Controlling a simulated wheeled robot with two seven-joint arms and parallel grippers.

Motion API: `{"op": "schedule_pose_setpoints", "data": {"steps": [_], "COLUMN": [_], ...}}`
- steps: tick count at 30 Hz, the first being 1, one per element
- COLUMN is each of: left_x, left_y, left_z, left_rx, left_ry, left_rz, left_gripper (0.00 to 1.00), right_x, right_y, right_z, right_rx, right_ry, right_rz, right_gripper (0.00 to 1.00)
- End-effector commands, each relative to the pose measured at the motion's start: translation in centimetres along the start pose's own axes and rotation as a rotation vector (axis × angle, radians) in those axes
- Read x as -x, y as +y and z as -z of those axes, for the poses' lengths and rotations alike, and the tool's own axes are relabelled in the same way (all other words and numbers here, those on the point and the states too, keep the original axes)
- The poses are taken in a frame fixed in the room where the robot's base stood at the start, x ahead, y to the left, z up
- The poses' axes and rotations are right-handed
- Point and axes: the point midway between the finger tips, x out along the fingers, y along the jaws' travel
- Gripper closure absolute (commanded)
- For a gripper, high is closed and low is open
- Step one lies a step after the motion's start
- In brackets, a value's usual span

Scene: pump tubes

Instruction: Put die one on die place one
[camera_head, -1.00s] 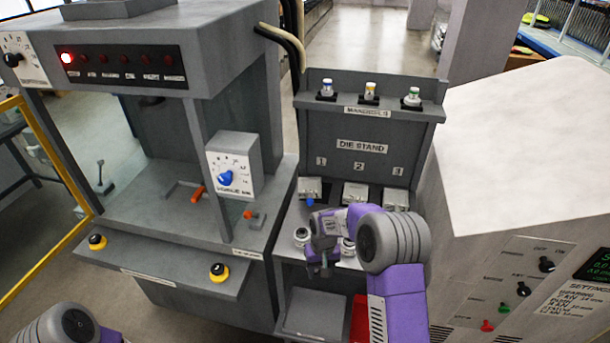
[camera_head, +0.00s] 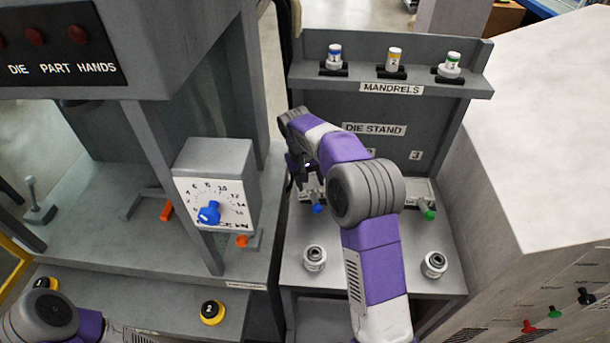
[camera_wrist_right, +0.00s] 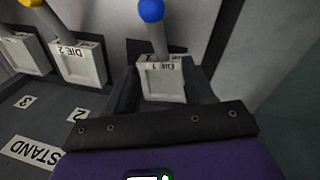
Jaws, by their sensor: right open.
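Die one is a pale grey block with a blue ball-ended handle. In the right wrist view, die one (camera_wrist_right: 162,80) is labelled DIE 1 and sits between the fingers of my right gripper (camera_wrist_right: 163,90), which is open. In the head view, its blue knob (camera_head: 317,208) shows at the left of the die stand (camera_head: 374,129), and my right gripper (camera_head: 300,172) is just above it, partly hidden by my arm. The stand's number 1 label is hidden. I cannot make out die place one for certain. My left gripper is out of view.
Die 2 (camera_wrist_right: 78,62) stands beside die one in the right wrist view. A green-knobbed die (camera_head: 429,215) is at the stand's right. Two round metal parts (camera_head: 315,258) (camera_head: 434,265) lie on the shelf. Several mandrels (camera_head: 395,61) stand above. A machine dial box (camera_head: 215,185) is at left.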

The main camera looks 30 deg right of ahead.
Motion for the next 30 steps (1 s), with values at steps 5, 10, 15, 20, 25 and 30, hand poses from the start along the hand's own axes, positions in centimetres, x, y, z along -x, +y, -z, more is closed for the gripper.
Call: {"op": "schedule_pose_setpoints", "data": {"steps": [5,10,15,20,25,30], "left_x": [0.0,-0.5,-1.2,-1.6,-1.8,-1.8], "left_y": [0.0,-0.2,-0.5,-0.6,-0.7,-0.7], "left_z": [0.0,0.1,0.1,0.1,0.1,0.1], "left_rx": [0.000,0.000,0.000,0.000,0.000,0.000], "left_ry": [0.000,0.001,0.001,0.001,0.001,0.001], "left_rz": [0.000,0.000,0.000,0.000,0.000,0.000], "left_gripper": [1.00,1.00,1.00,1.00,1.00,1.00], "right_x": [-0.2,-1.9,-4.6,-6.6,-7.6,-7.7], "right_y": [0.0,-0.1,-0.1,-0.1,-0.1,0.0], "right_z": [0.0,0.0,-0.1,0.0,0.0,0.0], "right_rx": [0.001,0.001,0.001,0.001,0.001,0.001], "right_ry": [0.000,-0.002,-0.003,-0.001,0.000,0.000], "right_rz": [0.000,0.000,-0.001,0.000,0.000,0.000], "right_gripper": [0.47,0.47,0.47,0.47,0.47,0.47]}}
